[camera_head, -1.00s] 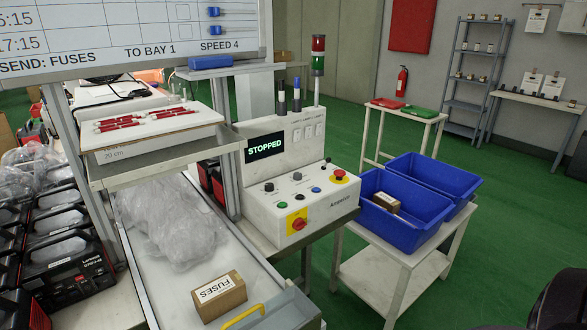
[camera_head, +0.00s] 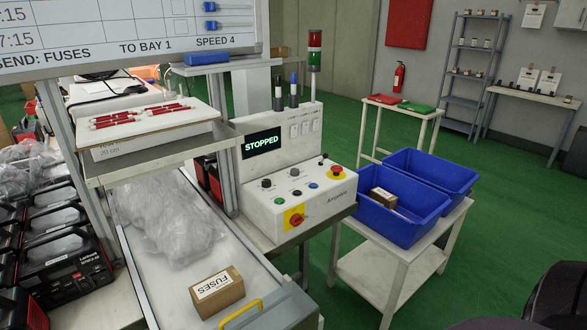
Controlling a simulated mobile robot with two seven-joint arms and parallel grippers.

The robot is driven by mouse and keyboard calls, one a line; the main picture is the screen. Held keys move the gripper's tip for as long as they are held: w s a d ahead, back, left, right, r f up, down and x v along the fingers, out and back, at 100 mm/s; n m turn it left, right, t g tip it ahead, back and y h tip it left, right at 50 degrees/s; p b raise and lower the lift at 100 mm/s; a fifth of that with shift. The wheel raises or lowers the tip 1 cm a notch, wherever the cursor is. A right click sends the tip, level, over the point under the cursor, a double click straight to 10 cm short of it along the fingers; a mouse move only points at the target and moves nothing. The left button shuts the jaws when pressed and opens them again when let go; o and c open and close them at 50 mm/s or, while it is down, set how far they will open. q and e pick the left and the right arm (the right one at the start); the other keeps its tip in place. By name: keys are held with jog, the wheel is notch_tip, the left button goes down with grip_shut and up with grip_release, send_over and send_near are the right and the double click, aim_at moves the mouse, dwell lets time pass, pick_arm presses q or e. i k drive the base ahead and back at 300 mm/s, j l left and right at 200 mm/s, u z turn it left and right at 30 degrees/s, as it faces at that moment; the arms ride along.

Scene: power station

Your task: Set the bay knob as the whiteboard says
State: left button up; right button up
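The whiteboard (camera_head: 110,62) at the upper left reads "SEND: FUSES", "TO BAY 1" and "SPEED 4"; its first letters are cut off by the frame edge. The white control box (camera_head: 335,199) stands beside the conveyor, and its display (camera_head: 262,143) reads "STOPPED". The knob labels and pointers are too small to read. Neither gripper is in view.
A box marked FUSES (camera_head: 217,292) sits on the conveyor (camera_head: 180,296) near a yellow handle (camera_head: 240,314). Two blue bins (camera_head: 402,228) stand on a white table (camera_head: 388,275); the nearer holds a small carton (camera_head: 383,197). Green floor lies open beyond.

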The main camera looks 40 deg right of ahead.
aim_at(294, 171)
jog(key=l+u, duration=0.1)
jog(key=l, duration=0.35)
jog(key=l+u, duration=0.15)
jog(key=l, duration=0.3)
jog(key=k+l+u, duration=0.1)
jog(key=l, duration=0.3)
jog(key=k+l+u, duration=0.1)
jog(key=l, duration=0.35)
jog(key=k+l+u, duration=0.15)
jog(key=l, duration=0.3)
